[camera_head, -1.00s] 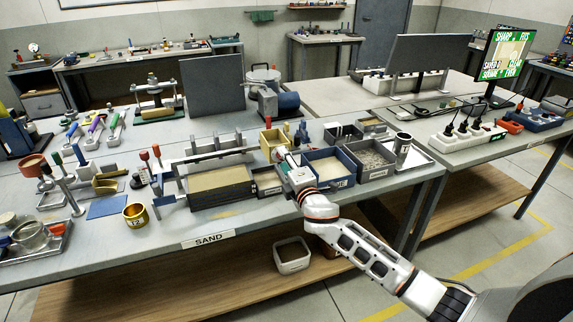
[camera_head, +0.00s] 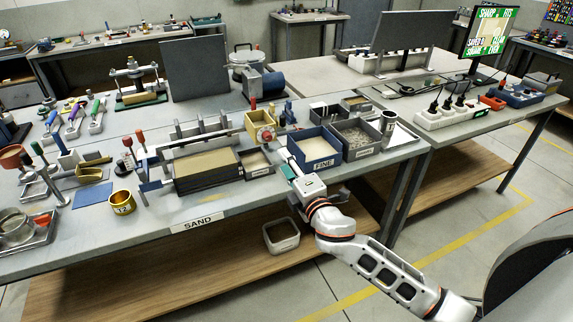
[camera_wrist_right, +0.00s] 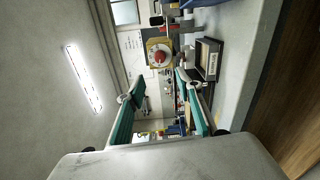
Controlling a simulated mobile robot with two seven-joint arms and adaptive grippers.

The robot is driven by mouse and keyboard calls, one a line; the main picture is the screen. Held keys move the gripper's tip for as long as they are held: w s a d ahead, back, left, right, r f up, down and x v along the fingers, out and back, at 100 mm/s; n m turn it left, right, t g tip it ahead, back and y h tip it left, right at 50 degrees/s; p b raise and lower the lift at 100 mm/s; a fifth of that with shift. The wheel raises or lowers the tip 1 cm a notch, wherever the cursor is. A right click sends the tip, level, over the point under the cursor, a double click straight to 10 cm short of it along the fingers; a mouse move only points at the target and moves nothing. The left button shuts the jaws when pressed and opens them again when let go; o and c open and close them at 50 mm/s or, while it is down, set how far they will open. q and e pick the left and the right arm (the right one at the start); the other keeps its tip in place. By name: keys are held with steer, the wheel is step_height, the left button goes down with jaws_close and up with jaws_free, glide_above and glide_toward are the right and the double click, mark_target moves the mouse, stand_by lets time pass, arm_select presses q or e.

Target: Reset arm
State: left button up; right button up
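My right gripper (camera_head: 283,158) is at the front of the sand bench, between a small dark tray (camera_head: 256,163) and the blue box labelled FINE (camera_head: 318,152). In the right wrist view its two green-sided fingers (camera_wrist_right: 160,92) stand apart with nothing held between them. Beyond the fingertips is a yellow box (camera_wrist_right: 151,46) with a pale round dial and red knob (camera_wrist_right: 160,57) at its front. The yellow box also shows in the head view (camera_head: 252,128). My right arm reaches in from the lower right. My left gripper is not in view.
A dark sand-filled tray (camera_head: 207,170), a gold cup (camera_head: 123,202) and a grey bin (camera_head: 353,140) stand along the bench. A metal cylinder (camera_head: 388,122) is at the right. A white tub (camera_head: 281,235) sits on the lower shelf. Floor is clear in front.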

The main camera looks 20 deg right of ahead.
stand_by(0.3)
steer(key=s+a+f+m+g+y, duration=0.15)
steer(key=s+f+m, duration=0.35)
steer(key=f, duration=0.5)
steer(key=s+a+f+m+g, duration=0.2)
steer(key=s+f+g, duration=0.1)
steer(key=s+f, duration=0.6)
steer(key=s+a+f+m+g, duration=0.1)
steer(key=s+f+m+g, duration=0.2)
steer(key=s+f+m, duration=0.5)
steer(key=s+f, duration=0.4)
steer(key=s, duration=0.3)
steer(key=shift+s, duration=0.4)
steer(key=shift+y, duration=0.25)
steer(key=shift+c, duration=0.4)
